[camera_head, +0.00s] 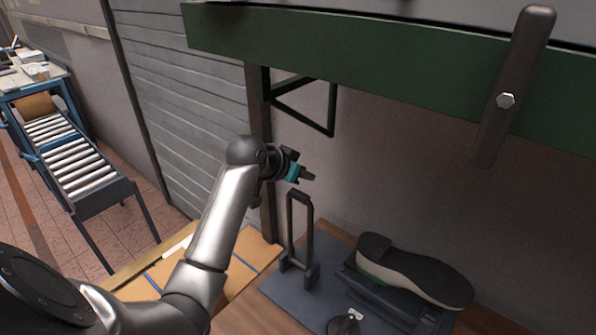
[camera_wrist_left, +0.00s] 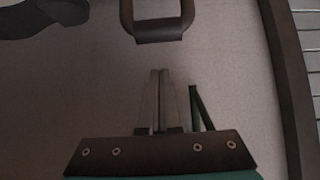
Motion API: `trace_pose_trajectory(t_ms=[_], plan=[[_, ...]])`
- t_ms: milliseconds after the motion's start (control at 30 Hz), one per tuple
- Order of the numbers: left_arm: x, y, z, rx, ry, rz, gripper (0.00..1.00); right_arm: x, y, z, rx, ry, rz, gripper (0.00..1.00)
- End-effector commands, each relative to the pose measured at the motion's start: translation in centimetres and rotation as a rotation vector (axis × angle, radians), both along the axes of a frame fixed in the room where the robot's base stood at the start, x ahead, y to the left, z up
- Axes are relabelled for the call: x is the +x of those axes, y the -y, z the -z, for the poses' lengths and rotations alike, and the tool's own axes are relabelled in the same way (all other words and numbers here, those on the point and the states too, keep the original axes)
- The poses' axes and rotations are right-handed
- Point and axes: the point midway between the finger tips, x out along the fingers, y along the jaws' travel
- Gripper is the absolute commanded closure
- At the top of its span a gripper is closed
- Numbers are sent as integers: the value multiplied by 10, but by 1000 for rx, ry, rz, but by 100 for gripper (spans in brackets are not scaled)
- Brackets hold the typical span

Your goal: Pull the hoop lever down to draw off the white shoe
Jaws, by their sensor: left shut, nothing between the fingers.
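The hoop lever (camera_head: 289,228) is a dark, narrow upright loop at the left of a dark base plate (camera_head: 297,305). It stands upright. In the left wrist view the top bar of the hoop lever (camera_wrist_left: 160,31) shows ahead of the fingertips. The shoe (camera_head: 415,270) lies sole up on its stand to the right of the hoop; its dark sole faces me and only a little of its pale side shows. My left gripper (camera_head: 309,175) is shut and empty, just above the hoop's top, apart from it. It also shows shut in the left wrist view (camera_wrist_left: 159,75). My right gripper is out of view.
A dark green beam (camera_head: 330,50) with a dark hanging bar (camera_head: 513,90) crosses above. A green triangular bracket (camera_head: 322,128) is on the wall behind my left gripper. A roller conveyor (camera_head: 70,155) stands far left. A round dark knob (camera_head: 343,325) sits at the plate's front.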

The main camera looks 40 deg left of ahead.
Motion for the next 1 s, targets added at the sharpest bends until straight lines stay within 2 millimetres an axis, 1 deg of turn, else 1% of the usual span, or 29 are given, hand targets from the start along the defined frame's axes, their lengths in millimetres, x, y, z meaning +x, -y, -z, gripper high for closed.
trace_pose_trajectory(t_ms=[100, 200, 267, 300, 400, 600, 700, 1000], plan=[[14, 2, 11, -1, -1, 0, 100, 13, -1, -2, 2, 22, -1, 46], [24, 3, 20, -3, -1, 0, 100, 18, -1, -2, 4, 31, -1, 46], [30, 4, 25, -2, 0, 1, 100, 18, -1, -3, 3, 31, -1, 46], [22, 3, 26, 0, -3, 0, 100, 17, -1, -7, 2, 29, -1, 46], [9, 1, 27, 0, -2, 0, 100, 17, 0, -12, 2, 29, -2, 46], [-7, 0, 30, 1, 0, -1, 100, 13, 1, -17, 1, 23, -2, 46], [-10, 0, 32, 1, -1, 1, 100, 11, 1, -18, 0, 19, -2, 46], [-11, 0, 32, 1, 0, 1, 100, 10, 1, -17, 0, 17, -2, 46]])
